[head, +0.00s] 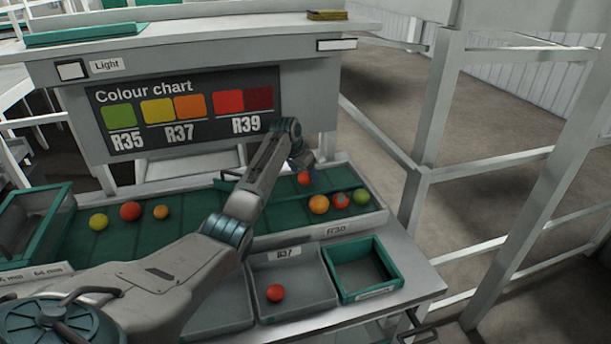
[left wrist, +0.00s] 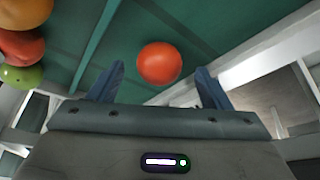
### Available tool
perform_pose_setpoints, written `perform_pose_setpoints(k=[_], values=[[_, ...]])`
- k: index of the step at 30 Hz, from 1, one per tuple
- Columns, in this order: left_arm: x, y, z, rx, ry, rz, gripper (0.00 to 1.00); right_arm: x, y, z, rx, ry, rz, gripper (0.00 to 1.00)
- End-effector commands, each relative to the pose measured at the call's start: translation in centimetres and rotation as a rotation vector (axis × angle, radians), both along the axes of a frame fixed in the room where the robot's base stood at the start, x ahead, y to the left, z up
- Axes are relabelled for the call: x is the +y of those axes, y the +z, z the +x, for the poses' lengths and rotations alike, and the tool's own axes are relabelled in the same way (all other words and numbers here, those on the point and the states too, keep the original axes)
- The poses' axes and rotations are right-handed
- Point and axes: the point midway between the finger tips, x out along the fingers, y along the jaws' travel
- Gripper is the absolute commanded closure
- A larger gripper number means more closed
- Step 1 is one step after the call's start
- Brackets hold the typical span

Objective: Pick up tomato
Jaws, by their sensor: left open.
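A red tomato (head: 304,178) lies on the green sorting tray (head: 285,215) below my left gripper (head: 302,164). In the left wrist view the same red tomato (left wrist: 159,63) sits between and slightly beyond the two blue-grey fingertips (left wrist: 160,72). The fingers are apart, with a gap on both sides of it. An orange tomato (head: 319,204), a red-orange tomato (head: 341,200) and a green tomato (head: 361,196) lie close by on the tray. My right gripper is not in view.
A grey bin labelled R37 (head: 260,261) holds a red tomato (head: 275,293). A green-rimmed bin (head: 388,258) stands to its right. Yellow-green (head: 98,222), red (head: 130,211) and orange (head: 161,212) tomatoes lie left on the tray. A colour chart panel (head: 185,110) rises behind.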

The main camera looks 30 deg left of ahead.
Motion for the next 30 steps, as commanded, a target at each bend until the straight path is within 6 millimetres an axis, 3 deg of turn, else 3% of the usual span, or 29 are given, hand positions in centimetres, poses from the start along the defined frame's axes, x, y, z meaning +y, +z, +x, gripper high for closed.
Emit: perform_pose_setpoints(k=[6, 13, 14, 19, 30], values=[[-0.2, -1.8, 0.8, 0.0, -0.001, -0.002, 0.28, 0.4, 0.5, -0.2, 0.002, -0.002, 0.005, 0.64], [-0.2, -2.0, 0.8, 0.0, -0.001, 0.0, 0.28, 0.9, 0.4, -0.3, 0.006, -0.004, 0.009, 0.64], [-0.2, -2.0, 0.8, 0.0, -0.001, 0.0, 0.3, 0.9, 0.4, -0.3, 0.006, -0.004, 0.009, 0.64], [-0.2, -1.9, 0.8, 0.0, 0.0, 0.0, 0.64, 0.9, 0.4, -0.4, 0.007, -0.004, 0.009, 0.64], [-0.1, -1.8, 0.8, -0.001, 0.0, 0.0, 0.65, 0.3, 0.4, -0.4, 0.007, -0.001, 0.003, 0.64]])
